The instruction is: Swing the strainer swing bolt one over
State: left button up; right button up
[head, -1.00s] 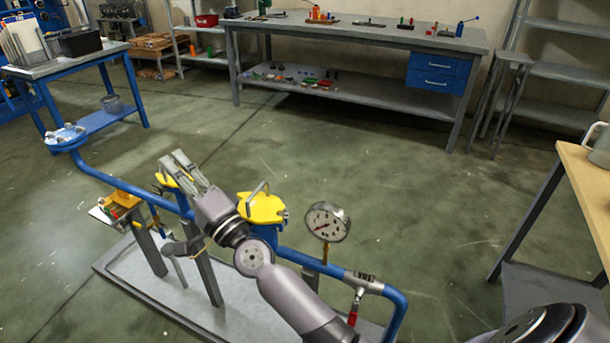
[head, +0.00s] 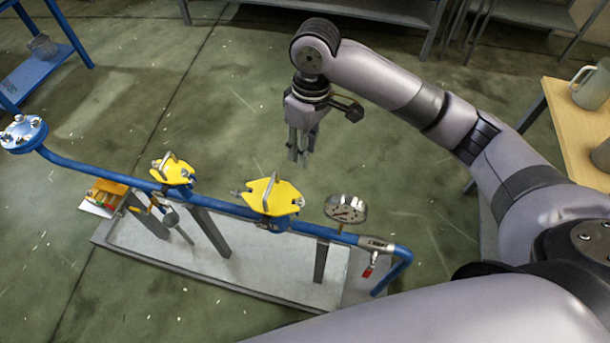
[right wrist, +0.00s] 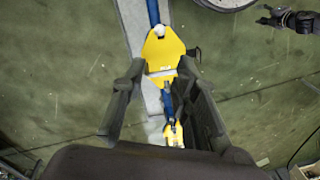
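Two yellow covers with grey handles sit on the blue pipe: a nearer one (head: 272,196) in the middle and a smaller-looking one (head: 173,170) to its left. Small grey bolt parts (head: 298,204) show at the edges of the nearer cover; I cannot tell which is swing bolt one. My right gripper (head: 300,155) points down, behind and a little right of the nearer cover, apart from it. In the right wrist view its fingers (right wrist: 160,100) are spread and empty, with a yellow cover (right wrist: 163,50) beyond them. My left gripper is not seen.
A pressure gauge (head: 345,208) stands on the pipe right of the nearer cover, with a red-handled valve (head: 368,270) beyond. A grey base plate (head: 270,275) lies below. A blue flange (head: 23,132) ends the pipe at left. A wooden table (head: 575,130) stands at right.

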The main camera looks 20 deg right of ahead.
aim_at(302, 198)
jog(key=f, duration=0.5)
jog(key=s+f, duration=0.1)
jog(key=f, duration=0.5)
jog(key=a+f, duration=0.1)
jog(key=f, duration=0.5)
jog(key=shift+s+a+p, duration=0.1)
jog(key=shift+s+p, duration=0.15)
jog(key=shift+p, duration=0.05)
jog(key=shift+c, duration=0.4)
grip_shut()
